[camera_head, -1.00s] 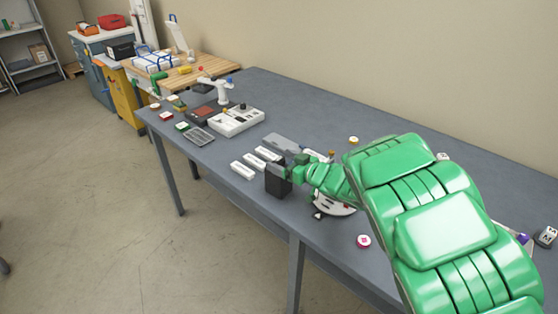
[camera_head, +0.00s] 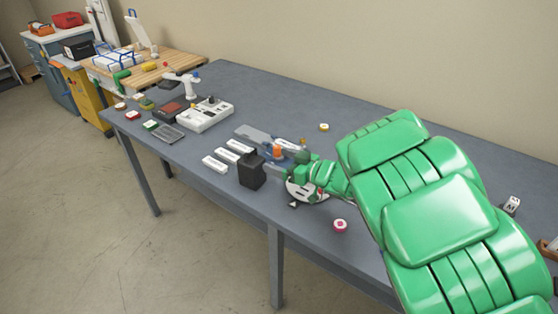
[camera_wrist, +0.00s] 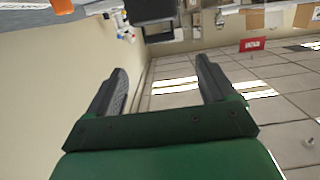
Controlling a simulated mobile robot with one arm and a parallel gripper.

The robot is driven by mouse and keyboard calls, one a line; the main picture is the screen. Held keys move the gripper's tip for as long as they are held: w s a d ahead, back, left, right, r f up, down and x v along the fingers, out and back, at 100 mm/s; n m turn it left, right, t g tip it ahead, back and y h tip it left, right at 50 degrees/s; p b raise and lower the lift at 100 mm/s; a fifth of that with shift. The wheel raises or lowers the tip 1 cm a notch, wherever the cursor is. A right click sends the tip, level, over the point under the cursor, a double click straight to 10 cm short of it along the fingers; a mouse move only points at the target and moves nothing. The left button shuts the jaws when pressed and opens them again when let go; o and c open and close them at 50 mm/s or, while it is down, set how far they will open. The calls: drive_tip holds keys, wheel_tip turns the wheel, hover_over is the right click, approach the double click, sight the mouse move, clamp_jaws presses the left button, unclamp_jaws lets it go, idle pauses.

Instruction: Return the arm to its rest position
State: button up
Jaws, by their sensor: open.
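My green arm (camera_head: 430,215) reaches in from the right over the grey table (camera_head: 370,115) in the head view. My gripper lies at its far end, small and partly hidden there, beside a black box-like object (camera_head: 251,171). In the wrist view my gripper (camera_wrist: 160,80) has its two dark fingers spread wide apart with nothing between them. Past the fingers that view shows a wall and a tiled surface with bright strips. I cannot tell whether the gripper touches anything.
Several white blocks (camera_head: 214,163) lie left of the black object. A white device (camera_head: 205,115) and small coloured buttons stand farther left. A red-topped button (camera_head: 340,226) sits near the front edge. A wooden bench (camera_head: 180,68) stands beyond. The table's back right is mostly clear.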

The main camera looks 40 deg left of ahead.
drive_tip(key=w+d+r+m+t+h, duration=0.3)
drive_tip(key=w+d+r+t, duration=0.15)
drive_tip(key=w+d, duration=0.45)
drive_tip(key=w+d+r+m+t+h, duration=0.3)
drive_tip(key=w+d+t, duration=0.2)
drive_tip(key=w+d, duration=0.45)
drive_tip(key=s+d+r+m+t+h, duration=0.1)
drive_tip(key=d+r+m+h, duration=0.2)
drive_tip(key=d, duration=0.8)
drive_tip(key=s+d+r+m+t+h, duration=0.1)
drive_tip(key=d+m+h, duration=0.3)
drive_tip(key=d, duration=0.8)
drive_tip(key=s+d+f+m+g+h, duration=0.2)
drive_tip(key=s+d+m+g+h, duration=0.25)
drive_tip(key=s+d, duration=1.1)
drive_tip(key=s+a+g+y, duration=0.1)
drive_tip(key=s+g, duration=0.7)
drive_tip(key=s, duration=2.2)
drive_tip(key=shift+a+g, duration=0.3)
drive_tip(key=shift+a, duration=0.05)
